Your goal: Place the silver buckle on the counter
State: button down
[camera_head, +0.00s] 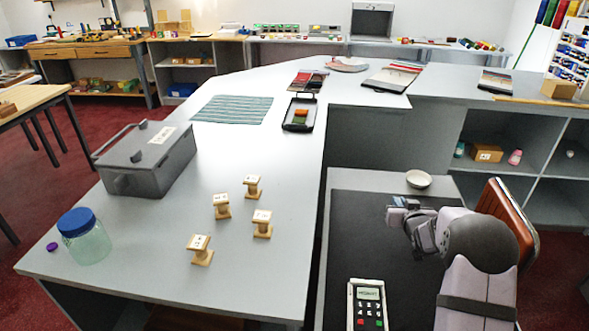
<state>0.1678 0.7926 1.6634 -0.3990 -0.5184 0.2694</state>
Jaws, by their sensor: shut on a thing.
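My gripper (405,212) is at the right, above the dark mat of the lower right-hand worktop. It is shut on a small silvery piece (402,201), which looks like the silver buckle; its outline is small and partly hidden by the jaws. The pale grey counter (160,235) lies to the left, across a gap from the gripper. The gripper is apart from it.
On the counter are several wooden spools (222,207), a blue-lidded jar (84,237), a grey lidded box (148,160), a striped cloth (232,110) and a black tray (299,114). A white dish (418,180) and a keypad device (367,306) are near my arm.

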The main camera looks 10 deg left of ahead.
jog(key=s+a+r+n+y+p, duration=0.2)
jog(key=a+r+p, duration=0.3)
jog(key=a, duration=0.4)
jog(key=s+a+r+n+g+y+p, duration=0.1)
jog(key=a+r+y+p, duration=0.1)
jog(key=a+r, duration=0.65)
jog(key=s+a+r+n+y+p, duration=0.2)
jog(key=a+r+p, duration=0.3)
jog(key=a, duration=0.4)
jog(key=n+g+y+p, duration=0.2)
jog(key=n+g+y, duration=0.4)
jog(key=n+g, duration=0.15)
send_over(245, 264)
jog(key=f, duration=0.1)
jog(key=shift+n+t, duration=0.25)
jog(key=shift+f+p, duration=0.5)
jog(key=shift+f, duration=4.7)
